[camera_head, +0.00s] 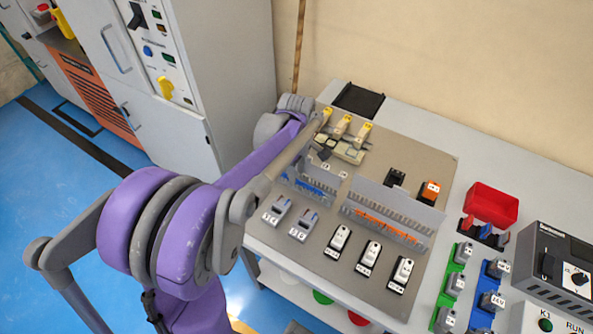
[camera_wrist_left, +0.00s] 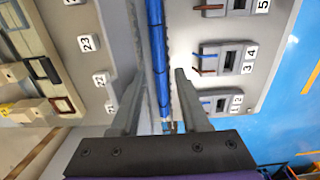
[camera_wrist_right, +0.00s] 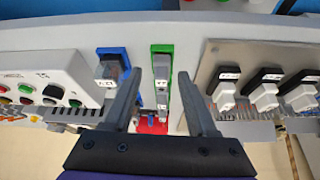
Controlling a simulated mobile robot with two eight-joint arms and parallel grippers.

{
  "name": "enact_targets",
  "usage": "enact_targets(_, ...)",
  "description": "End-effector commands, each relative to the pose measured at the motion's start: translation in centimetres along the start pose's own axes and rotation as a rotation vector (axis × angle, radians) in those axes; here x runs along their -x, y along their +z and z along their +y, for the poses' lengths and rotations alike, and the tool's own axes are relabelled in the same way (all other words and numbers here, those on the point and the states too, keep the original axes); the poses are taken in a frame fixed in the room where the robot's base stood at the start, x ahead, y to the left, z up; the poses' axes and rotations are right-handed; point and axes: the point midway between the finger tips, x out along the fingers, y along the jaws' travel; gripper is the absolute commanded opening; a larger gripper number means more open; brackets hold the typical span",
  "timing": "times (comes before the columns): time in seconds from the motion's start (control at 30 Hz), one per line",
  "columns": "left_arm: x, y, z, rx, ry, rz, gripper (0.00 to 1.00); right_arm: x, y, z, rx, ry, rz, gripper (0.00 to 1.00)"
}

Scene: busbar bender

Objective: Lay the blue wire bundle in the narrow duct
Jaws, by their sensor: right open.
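The narrow duct (camera_head: 322,191) is a grey slotted channel on the tilted panel, left of the wider duct. The blue wire bundle (camera_wrist_left: 156,45) runs along inside it in the left wrist view; some blue also shows between its walls in the head view. My left gripper (camera_wrist_left: 160,73) is open, with one finger on each side of the narrow duct and bundle. I cannot tell whether the fingers touch the duct. My arm partly covers this end in the head view. My right gripper (camera_wrist_right: 160,74) is open and empty, away from the duct, above the green terminal strip.
A wider duct (camera_head: 390,205) holds orange wires. Grey devices (camera_head: 303,225) stand close in front of the narrow duct. Yellow-topped parts (camera_head: 343,127) stand behind it. A red bin (camera_head: 490,205) and a dark control box (camera_head: 550,265) lie to the right.

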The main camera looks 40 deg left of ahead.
Motion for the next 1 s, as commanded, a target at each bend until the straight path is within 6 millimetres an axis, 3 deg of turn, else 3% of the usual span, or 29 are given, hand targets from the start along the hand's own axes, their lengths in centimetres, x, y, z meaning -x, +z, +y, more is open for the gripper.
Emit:
enact_targets(0.43,0.8,0.0,0.1,0.0,0.003,0.0,0.58,0.1,-0.1,0.0,0.0,0.0,0.0,0.58)
enact_targets(0.8,7.8,0.0,-0.1,0.001,0.001,0.0,0.58,0.6,-0.5,0.0,0.0,0.0,0.004,0.58)
enact_targets(1.0,10.3,0.0,-0.1,0.001,0.0,0.0,0.58,0.8,-0.6,0.0,0.0,0.0,0.005,0.58)
